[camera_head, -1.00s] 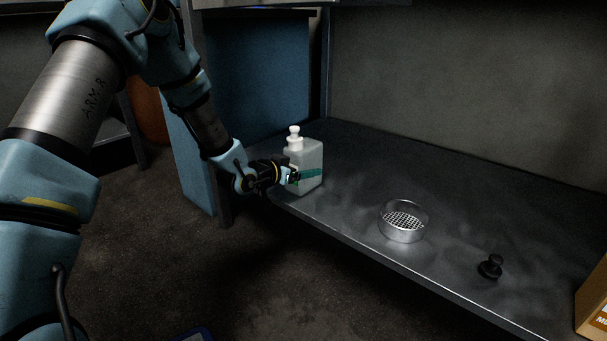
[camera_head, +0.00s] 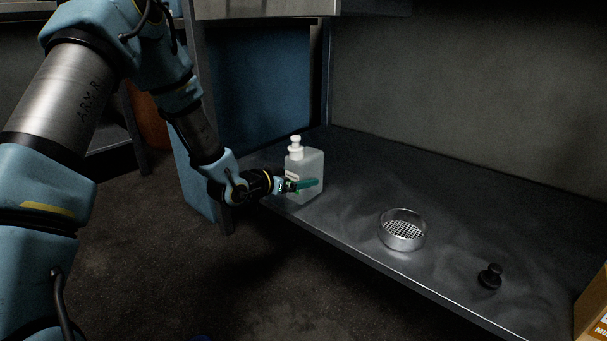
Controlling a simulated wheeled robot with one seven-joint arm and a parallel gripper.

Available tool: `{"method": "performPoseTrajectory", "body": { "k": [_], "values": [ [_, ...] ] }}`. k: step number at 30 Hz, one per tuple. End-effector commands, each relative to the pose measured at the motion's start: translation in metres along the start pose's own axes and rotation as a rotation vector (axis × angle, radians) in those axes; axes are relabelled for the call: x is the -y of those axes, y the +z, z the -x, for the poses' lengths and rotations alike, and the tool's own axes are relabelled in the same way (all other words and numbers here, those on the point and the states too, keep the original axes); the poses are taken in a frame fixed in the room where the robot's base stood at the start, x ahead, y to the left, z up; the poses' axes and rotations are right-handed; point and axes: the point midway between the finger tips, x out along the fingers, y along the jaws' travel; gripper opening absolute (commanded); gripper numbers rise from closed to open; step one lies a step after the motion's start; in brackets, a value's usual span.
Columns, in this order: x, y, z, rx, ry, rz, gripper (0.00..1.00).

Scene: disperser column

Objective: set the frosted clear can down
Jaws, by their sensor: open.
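The frosted clear can (camera_head: 308,165) stands upright on the dark metal shelf (camera_head: 345,215), near its left front edge. It has a white pump-like top and a pale, boxy body. My gripper (camera_head: 307,184) is open at the can's lower front, with a green finger across the can's face. Whether the finger touches the can, and where the other finger is, I cannot tell. The can's base appears to rest on the shelf.
A round metal sieve (camera_head: 403,231) sits right of the can, and a small black knob-like object (camera_head: 490,276) is farther right. A cardboard box (camera_head: 592,312) is at the right edge. A blue panel (camera_head: 262,90) stands behind the can. The back of the shelf is clear.

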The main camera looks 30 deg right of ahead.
Motion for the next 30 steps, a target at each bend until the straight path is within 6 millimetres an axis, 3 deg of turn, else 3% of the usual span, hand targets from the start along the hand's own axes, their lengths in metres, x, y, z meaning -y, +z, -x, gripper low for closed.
{"method": "performPoseTrajectory", "body": {
  "k": [6, 12, 23, 26, 29, 30],
  "values": [
    [0.001, -0.004, 0.050, 0.002, -0.002, 0.001, 1.00],
    [0.001, -0.003, 0.081, 0.000, -0.001, 0.000, 1.00],
    [0.001, -0.001, 0.093, 0.001, -0.002, -0.001, 1.00],
    [0.012, 0.001, 0.100, 0.040, -0.032, -0.003, 1.00],
    [0.044, 0.008, 0.125, 0.158, -0.127, 0.008, 1.00],
    [0.061, 0.012, 0.142, 0.227, -0.183, 0.022, 1.00]
  ]
}}
